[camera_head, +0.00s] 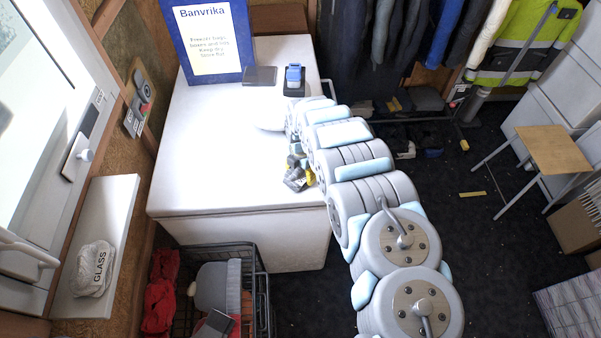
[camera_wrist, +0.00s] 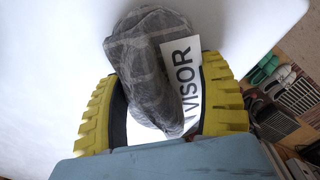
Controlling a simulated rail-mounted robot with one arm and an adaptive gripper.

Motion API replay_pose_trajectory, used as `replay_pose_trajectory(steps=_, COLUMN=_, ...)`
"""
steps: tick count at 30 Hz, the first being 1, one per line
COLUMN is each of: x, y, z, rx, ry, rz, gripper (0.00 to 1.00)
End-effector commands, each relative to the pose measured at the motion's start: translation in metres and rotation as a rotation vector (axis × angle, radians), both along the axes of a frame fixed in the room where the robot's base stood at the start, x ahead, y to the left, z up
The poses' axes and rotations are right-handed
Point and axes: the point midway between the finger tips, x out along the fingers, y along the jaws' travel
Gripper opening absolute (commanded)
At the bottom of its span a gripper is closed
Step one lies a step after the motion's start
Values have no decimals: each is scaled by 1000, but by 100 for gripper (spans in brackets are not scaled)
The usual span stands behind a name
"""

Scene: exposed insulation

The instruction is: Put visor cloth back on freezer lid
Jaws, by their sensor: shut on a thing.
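The visor cloth (camera_wrist: 150,65) is grey, checked and bunched, with a white tag reading VISOR. My gripper (camera_wrist: 165,105) has yellow ribbed fingers, one on each side of the cloth, and is shut on it. In the head view the cloth (camera_head: 295,184) shows as a small dark bundle near the right edge of the white freezer lid (camera_head: 215,150), with my gripper (camera_head: 303,168) partly hidden by my arm. The lid lies behind the cloth in the wrist view. I cannot tell whether the cloth touches the lid.
A blue-framed Banvrika sign (camera_head: 208,40), a dark flat item (camera_head: 260,76) and a small blue device (camera_head: 293,77) stand at the lid's back. The lid's left and middle are clear. A GLASS cloth (camera_head: 94,270) lies on the sill. A wire basket (camera_head: 262,290) stands before the freezer.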

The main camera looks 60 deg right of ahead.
Motion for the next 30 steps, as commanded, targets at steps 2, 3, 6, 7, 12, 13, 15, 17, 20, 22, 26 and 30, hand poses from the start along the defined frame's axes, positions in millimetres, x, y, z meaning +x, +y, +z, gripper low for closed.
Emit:
replay_pose_trajectory(steps=2, x=0, y=0, z=-1, rx=0, ry=0, rz=0, gripper=35)
replay_pose_trajectory(steps=3, x=0, y=0, z=-2, rx=1, ry=0, rz=0, gripper=35)
replay_pose_trajectory(steps=6, x=0, y=0, z=-3, rx=1, ry=0, rz=0, gripper=84)
replay_pose_trajectory(steps=7, x=0, y=0, z=-3, rx=1, ry=0, rz=0, gripper=93)
replay_pose_trajectory(steps=12, x=0, y=0, z=-3, rx=1, ry=0, rz=0, gripper=100)
replay_pose_trajectory(steps=13, x=0, y=0, z=-3, rx=1, ry=0, rz=0, gripper=100)
replay_pose_trajectory(steps=15, x=0, y=0, z=-3, rx=1, ry=0, rz=0, gripper=100)
replay_pose_trajectory(steps=17, x=0, y=0, z=-1, rx=0, ry=1, rz=0, gripper=100)
replay_pose_trajectory(steps=20, x=0, y=0, z=4, rx=0, ry=1, rz=1, gripper=100)
replay_pose_trajectory(steps=22, x=0, y=0, z=9, rx=0, ry=2, rz=1, gripper=100)
replay_pose_trajectory(steps=26, x=0, y=0, z=20, rx=0, ry=1, rz=1, gripper=100)
replay_pose_trajectory(steps=30, x=-1, y=-1, z=36, rx=0, ry=2, rz=0, gripper=100)
